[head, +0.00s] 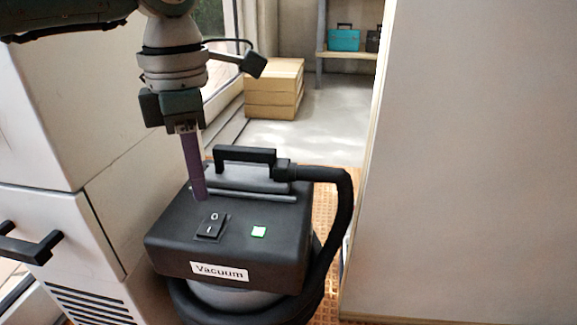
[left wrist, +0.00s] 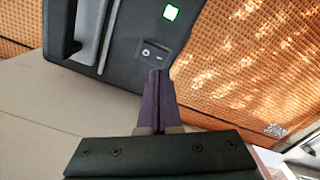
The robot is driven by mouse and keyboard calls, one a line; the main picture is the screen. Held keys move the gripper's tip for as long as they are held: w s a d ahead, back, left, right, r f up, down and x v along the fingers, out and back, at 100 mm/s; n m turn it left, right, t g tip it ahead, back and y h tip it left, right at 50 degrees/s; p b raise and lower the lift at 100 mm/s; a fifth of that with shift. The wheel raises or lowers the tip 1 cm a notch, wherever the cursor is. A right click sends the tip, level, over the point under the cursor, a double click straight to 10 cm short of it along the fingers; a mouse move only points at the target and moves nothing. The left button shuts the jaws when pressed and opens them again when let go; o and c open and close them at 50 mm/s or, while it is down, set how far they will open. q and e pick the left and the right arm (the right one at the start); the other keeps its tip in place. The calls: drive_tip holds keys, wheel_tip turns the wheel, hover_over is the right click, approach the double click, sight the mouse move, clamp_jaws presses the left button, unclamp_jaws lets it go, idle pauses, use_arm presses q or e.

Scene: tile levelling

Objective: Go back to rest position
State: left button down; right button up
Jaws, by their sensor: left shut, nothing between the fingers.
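A black vacuum (head: 240,240) with a top handle and a white "Vacuum" label stands below my left arm. On its top are a black rocker switch (head: 211,226) marked 0 and 1 and a lit green light (head: 259,232). My left gripper (head: 199,196) points down with its purple fingers shut and empty, just behind the switch in the head view. In the left wrist view the fingertips (left wrist: 158,74) lie close to the switch (left wrist: 153,54); I cannot tell if they touch it. My right gripper is not in view.
A white cabinet (head: 60,140) with a black handle stands close on the left. A pale wall (head: 480,160) fills the right. A black hose (head: 343,215) curves around the vacuum's right side. Cardboard boxes (head: 273,88) and a shelf (head: 348,54) stand behind, with open floor before them.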

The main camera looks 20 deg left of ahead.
use_arm(q)
drive_tip(key=shift+r, duration=0.45)
